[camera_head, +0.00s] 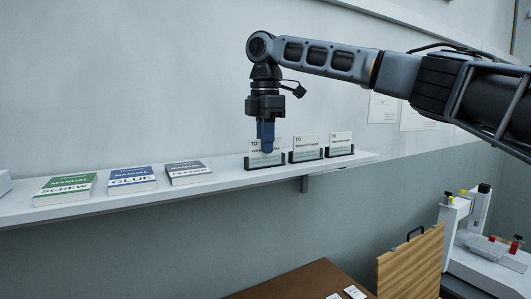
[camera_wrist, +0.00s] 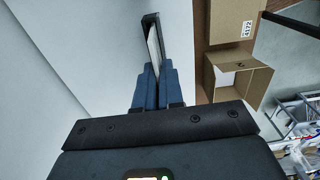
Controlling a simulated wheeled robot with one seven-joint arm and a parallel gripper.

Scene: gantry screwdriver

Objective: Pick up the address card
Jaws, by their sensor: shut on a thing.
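Three white address cards headed "TO" stand upright in dark holders near the right end of a wall shelf. In the head view, my gripper (camera_head: 266,146) points down with its blue fingers over the leftmost card (camera_head: 254,144), hiding part of its face. The middle card (camera_head: 306,142) and the right card (camera_head: 340,140) stand to its right, clear of the fingers. In the wrist view, my blue fingertips (camera_wrist: 152,76) are closed on a thin white card (camera_wrist: 153,44), which still stands within its dark holder (camera_wrist: 158,24).
The white shelf (camera_head: 225,186) runs along the wall. Screw, glue and feeder manuals (camera_head: 132,178) lie to the left of the cards. A brown table (camera_head: 300,284), a wooden board (camera_head: 412,265) and a white machine (camera_head: 485,250) are below. The wrist view shows cardboard boxes (camera_wrist: 232,25).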

